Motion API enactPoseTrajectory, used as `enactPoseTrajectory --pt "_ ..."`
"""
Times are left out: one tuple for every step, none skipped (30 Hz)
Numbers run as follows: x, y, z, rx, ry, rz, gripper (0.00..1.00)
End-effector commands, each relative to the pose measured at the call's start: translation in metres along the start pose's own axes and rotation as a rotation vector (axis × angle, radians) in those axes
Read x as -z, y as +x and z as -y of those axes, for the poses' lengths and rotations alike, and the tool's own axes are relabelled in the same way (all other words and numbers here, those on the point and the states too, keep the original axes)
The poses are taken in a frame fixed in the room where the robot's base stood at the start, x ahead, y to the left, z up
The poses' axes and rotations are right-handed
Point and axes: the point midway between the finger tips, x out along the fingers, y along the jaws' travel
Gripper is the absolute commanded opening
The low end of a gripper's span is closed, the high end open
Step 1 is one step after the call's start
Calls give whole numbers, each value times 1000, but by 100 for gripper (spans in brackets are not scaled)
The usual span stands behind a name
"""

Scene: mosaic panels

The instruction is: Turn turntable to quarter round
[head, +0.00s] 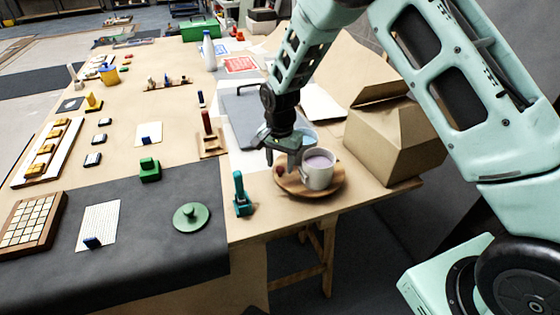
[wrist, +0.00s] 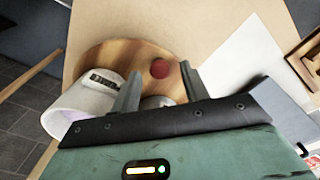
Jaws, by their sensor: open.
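The turntable looks to be the round wooden disc (head: 293,187) near the table's right front edge; it also fills the upper middle of the wrist view (wrist: 105,55). A red ball-shaped knob (wrist: 160,69) stands on it near the rim, also seen in the head view (head: 281,170). A white mug (head: 318,172) with a purplish inside stands on the disc; in the wrist view the mug (wrist: 80,112) is left of my fingers. My gripper (head: 268,157) is open above the disc. In the wrist view its fingers (wrist: 158,84) straddle the knob's line of sight, without clear contact.
A teal upright piece (head: 241,196) stands left of the disc. A cardboard box (head: 392,135) stands right behind it. A light blue round thing (head: 306,136) is partly hidden behind my gripper. A green knobbed disc (head: 191,216) lies on the dark mat (head: 150,275).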

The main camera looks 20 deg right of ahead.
Motion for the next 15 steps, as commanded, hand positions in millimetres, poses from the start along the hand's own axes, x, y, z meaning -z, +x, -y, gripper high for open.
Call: enactPoseTrajectory --pt "0 4 0 -1 0 1 45" --pt "0 5 0 -1 0 0 45" --pt "0 7 0 0 0 0 45" --pt "0 8 0 0 0 0 45" --pt "0 9 0 0 0 0 45" --pt "0 10 0 0 0 0 45" --pt "0 10 0 1 0 0 45" --pt "0 10 0 1 0 0 45" --pt "0 10 0 1 0 0 45" --pt "0 10 0 1 0 0 45" --pt "0 10 0 1 0 0 45" --pt "0 10 0 1 0 0 45" --pt "0 10 0 1 0 0 42" --pt "0 10 0 1 0 0 34" --pt "0 10 0 0 0 0 23"
